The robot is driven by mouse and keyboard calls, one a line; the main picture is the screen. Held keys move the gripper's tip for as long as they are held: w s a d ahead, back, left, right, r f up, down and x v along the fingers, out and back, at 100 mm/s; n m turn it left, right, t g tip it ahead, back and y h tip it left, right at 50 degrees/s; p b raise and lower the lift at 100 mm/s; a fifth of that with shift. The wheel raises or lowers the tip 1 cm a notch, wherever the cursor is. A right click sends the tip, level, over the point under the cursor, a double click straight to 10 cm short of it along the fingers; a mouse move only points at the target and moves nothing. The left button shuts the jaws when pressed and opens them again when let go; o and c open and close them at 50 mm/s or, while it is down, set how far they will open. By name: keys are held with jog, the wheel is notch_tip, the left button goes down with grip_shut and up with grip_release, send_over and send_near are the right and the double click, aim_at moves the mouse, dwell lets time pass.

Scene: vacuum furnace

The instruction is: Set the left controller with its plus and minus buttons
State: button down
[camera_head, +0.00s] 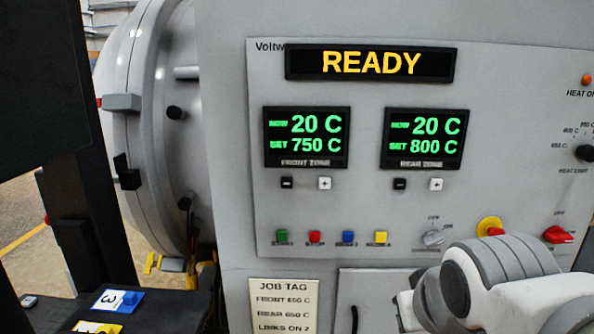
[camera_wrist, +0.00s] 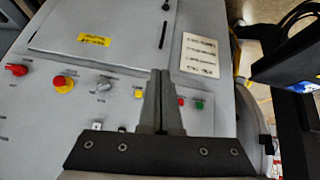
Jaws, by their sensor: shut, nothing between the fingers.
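The left controller (camera_head: 306,137), labelled FRONT ZONE, shows NOW 20 C and SET 750 C in green. Its black minus button (camera_head: 287,183) and white plus button (camera_head: 325,183) sit just below it. My gripper (camera_wrist: 160,72) is shut and empty in the wrist view, in front of the panel, which appears upside down there. The left controller and its buttons do not show in that view. My fingers are outside the head view; only my arm shows at lower right.
The right controller (camera_head: 423,138), REAR ZONE, shows SET 800 C, with its own minus (camera_head: 400,184) and plus (camera_head: 436,184) buttons. A READY display (camera_head: 370,64) is above. Coloured buttons, a knob (camera_head: 433,238), a yellow-red stop button (camera_head: 490,227) and a red switch (camera_head: 558,235) line the lower panel.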

jog(key=shift+m+g+y, duration=0.3)
jog(key=shift+m+g, duration=0.1)
jog(key=shift+g, duration=0.4)
jog(key=s, duration=0.1)
jog(key=s+a+f, duration=0.1)
jog(key=s, duration=0.3)
jog(key=shift+s+a+f, duration=0.1)
jog(key=shift+a+f, duration=0.15)
jog(key=shift+f, duration=0.15)
dwell(1.3)
